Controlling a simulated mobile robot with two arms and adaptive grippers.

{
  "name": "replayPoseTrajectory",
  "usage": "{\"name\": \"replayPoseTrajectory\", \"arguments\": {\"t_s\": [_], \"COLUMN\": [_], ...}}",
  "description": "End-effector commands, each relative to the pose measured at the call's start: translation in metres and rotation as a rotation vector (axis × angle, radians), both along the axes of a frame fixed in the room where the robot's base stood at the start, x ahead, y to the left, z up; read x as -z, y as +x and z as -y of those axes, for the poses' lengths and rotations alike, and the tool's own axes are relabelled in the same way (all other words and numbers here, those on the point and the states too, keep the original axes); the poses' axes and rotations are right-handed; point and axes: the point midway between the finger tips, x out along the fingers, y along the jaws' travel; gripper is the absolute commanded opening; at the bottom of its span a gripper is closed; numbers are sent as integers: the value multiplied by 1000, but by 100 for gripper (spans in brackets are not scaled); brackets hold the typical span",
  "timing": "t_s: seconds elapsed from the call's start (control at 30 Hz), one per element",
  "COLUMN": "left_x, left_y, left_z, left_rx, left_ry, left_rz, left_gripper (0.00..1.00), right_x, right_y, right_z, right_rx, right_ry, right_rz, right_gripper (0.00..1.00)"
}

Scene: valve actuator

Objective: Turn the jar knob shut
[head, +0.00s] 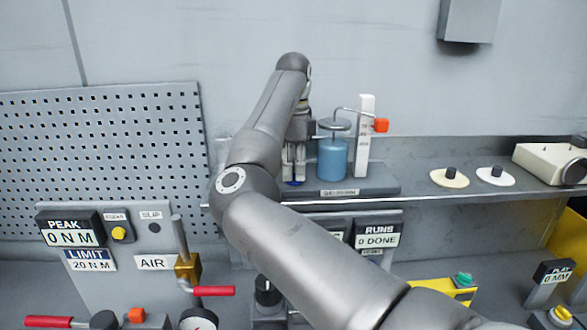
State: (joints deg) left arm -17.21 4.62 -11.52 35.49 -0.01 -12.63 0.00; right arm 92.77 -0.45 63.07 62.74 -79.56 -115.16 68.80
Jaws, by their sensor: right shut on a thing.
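A blue jar (332,160) with a grey disc above it stands on a grey shelf base (372,184) at the back. Just left of the jar, my right gripper (293,174) points down, with its fingers closed on a small blue knob (294,183), most of which they hide. The gripper is beside the jar, and I cannot tell whether they touch. I take this knob for the jar knob; its turn angle does not show. My left gripper is out of view.
A white scale post (364,140) and an orange-tipped lever (381,125) stand right of the jar. White discs (496,176) lie farther right. A pegboard (100,150) is at left. Red-handled valves (214,291) and a RUNS panel (380,236) are in front. My arm crosses the middle.

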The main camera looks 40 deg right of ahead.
Motion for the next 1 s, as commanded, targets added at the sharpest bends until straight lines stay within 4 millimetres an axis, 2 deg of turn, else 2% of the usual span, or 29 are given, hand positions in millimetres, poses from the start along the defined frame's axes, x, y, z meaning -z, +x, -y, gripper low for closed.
{"name": "replayPoseTrajectory", "arguments": {"t_s": [0.37,1.0], "left_x": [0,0], "left_y": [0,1], "left_z": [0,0], "left_rx": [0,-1], "left_ry": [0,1], "left_rz": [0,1], "left_gripper": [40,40], "right_x": [0,-1], "right_y": [0,0], "right_z": [0,0], "right_rx": [-169,-767], "right_ry": [-1,-1], "right_rz": [1,2], "right_gripper": [0,0]}}
